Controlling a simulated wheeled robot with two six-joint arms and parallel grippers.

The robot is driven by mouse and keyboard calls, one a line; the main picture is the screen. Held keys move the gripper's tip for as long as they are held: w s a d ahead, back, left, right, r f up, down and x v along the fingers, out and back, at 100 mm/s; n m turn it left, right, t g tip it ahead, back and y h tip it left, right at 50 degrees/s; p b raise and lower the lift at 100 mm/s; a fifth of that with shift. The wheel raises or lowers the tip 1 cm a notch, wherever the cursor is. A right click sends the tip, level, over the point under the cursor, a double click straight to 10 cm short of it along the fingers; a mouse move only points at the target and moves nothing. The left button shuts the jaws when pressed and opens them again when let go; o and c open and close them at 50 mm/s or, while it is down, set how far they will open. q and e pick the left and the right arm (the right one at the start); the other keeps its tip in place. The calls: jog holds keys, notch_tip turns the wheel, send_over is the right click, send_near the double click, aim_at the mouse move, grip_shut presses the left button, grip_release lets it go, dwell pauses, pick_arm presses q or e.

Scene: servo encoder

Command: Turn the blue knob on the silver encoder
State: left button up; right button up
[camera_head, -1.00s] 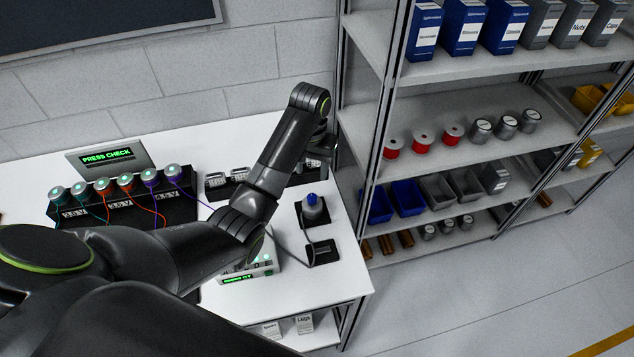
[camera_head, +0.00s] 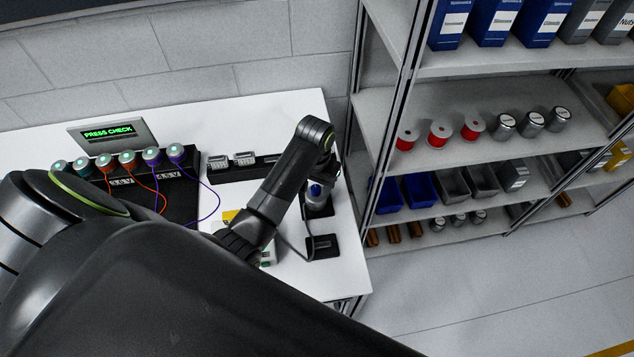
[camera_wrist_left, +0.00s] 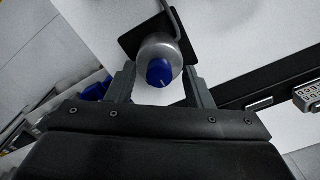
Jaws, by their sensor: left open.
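The silver encoder (camera_head: 318,205) stands on a dark square base near the right end of the white table. Its blue knob (camera_head: 315,190) is on top, partly covered by my left gripper (camera_head: 326,174). In the left wrist view the silver encoder (camera_wrist_left: 155,48) lies between the finger pads, with the blue knob (camera_wrist_left: 160,73) facing the camera and a short white mark on it. My left gripper (camera_wrist_left: 159,74) is open, one finger on each side of the knob, with a visible gap on both sides. I cannot tell the height gap. My right gripper is not in view.
A black rack of several lit, wired encoders (camera_head: 180,190) and a PRESS CHECK display (camera_head: 108,134) stand to the left. A dark slotted block (camera_head: 322,246) lies in front of the encoder. A shelf unit (camera_head: 480,150) stands close on the right. A cable runs from the encoder.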

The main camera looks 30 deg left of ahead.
pick_arm(q)
jog(key=c, duration=1)
jog(key=shift+m, duration=0.3)
